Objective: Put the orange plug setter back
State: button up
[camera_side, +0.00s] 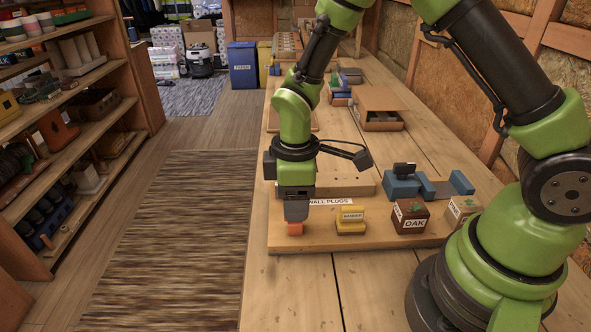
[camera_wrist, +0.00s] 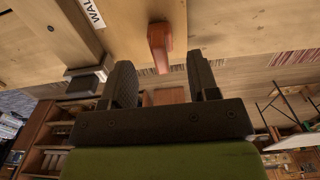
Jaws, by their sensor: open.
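The orange plug setter (camera_side: 295,229) stands at the left end of the wooden board on the bench, by the WALL PLUGS label (camera_side: 331,202). In the wrist view the setter (camera_wrist: 160,45) lies just beyond the fingertips, roughly in line with the gap between them. My gripper (camera_side: 296,215) points down directly over the setter in the side view and hides its upper part. In the wrist view my gripper (camera_wrist: 160,72) has its two dark fingers apart, with nothing clasped. I cannot tell whether a finger touches the setter.
On the board (camera_side: 300,242), a yellow block (camera_side: 350,221), an OAK block (camera_side: 411,217) and another labelled block (camera_side: 461,210) stand to the right. A blue holder (camera_side: 405,186) is behind them. An open box (camera_side: 380,108) is farther back. The bench front (camera_side: 360,290) is clear.

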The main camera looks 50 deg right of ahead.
notch_tip(320, 180, up, 6)
jog(key=shift+r, duration=0.6)
jog(key=s+d+r+m+t+y, duration=0.2)
jog(key=s+r+m+t, duration=0.5)
jog(key=s+r+m, duration=0.6)
notch_tip(320, 180, up, 2)
jog(key=shift+s+d+r, duration=0.15)
jog(key=shift+s+d, duration=0.5)
jog(key=shift+s, duration=0.35)
